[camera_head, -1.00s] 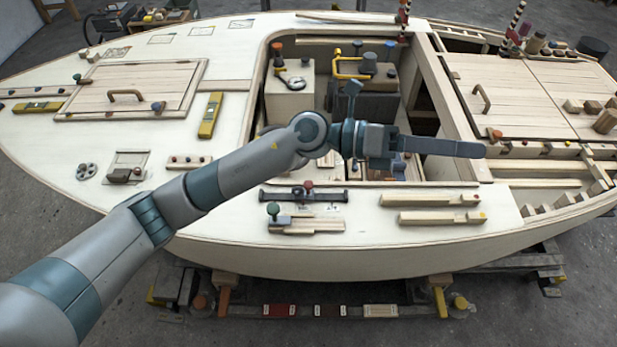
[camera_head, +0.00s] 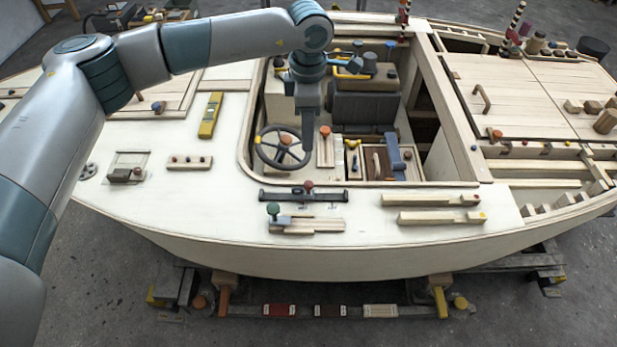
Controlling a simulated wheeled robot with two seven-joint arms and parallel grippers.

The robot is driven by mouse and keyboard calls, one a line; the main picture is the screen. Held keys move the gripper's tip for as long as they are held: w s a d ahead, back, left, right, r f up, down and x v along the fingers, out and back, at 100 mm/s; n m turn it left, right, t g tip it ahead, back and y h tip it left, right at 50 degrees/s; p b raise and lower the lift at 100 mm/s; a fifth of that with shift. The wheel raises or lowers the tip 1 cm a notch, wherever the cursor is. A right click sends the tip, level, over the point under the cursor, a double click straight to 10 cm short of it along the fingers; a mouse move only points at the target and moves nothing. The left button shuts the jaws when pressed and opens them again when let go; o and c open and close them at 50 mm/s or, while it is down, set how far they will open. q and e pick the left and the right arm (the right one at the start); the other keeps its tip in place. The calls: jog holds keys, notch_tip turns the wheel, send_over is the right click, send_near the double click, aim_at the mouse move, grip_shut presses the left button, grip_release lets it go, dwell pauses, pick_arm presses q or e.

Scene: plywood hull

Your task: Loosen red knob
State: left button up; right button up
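A small red knob (camera_head: 308,185) stands on a dark sliding bar (camera_head: 335,196) on the pale near deck, at the front edge of the cockpit opening. Nothing touches it. My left gripper (camera_head: 309,148) points down over the cockpit, beyond the knob and apart from it. Its fingers show edge-on as one narrow shape, so I cannot tell if they are open or shut. The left arm comes in from the left and bends down above the cockpit. My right gripper is not in view.
Beside the gripper are a dark handwheel (camera_head: 263,152) and an orange-topped knob (camera_head: 325,131) in the cockpit. Wooden rails (camera_head: 440,217) lie to the right. The deck between is clear.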

pick_arm(q)
jog(key=shift+f, duration=0.2)
jog(key=p, duration=0.7)
send_near(309, 184)
notch_tip(309, 184, down, 6)
jog(key=shift+f, duration=0.9)
